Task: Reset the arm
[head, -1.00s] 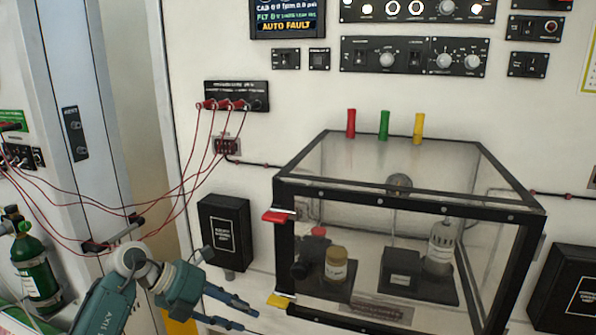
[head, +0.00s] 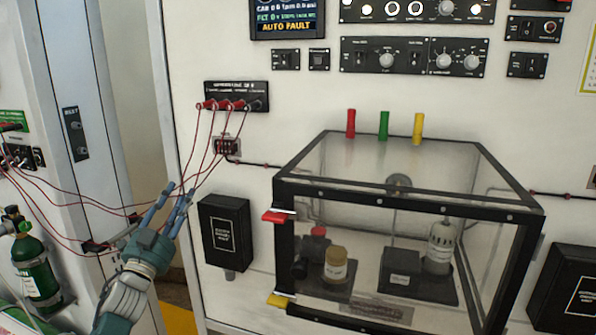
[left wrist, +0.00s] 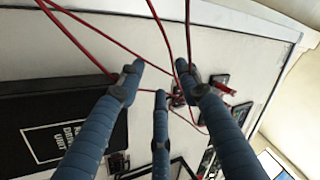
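My left arm comes in from the bottom left of the head view, and its gripper (head: 178,191) points upward in front of the wall. Its blue fingers stand apart with nothing between them, so it is open and empty. The gripper's fingers also show in the left wrist view (left wrist: 163,80), spread, with red cables passing beyond them. In the head view the fingers overlap the red cables (head: 203,150); I cannot tell whether they touch. My right gripper is not in view.
A clear box with a black frame (head: 408,203) stands to the right. A black box (head: 226,232) hangs on the wall beside the gripper. A green cylinder (head: 37,262) stands at the left. Red cables run from a socket panel (head: 236,95) to the left.

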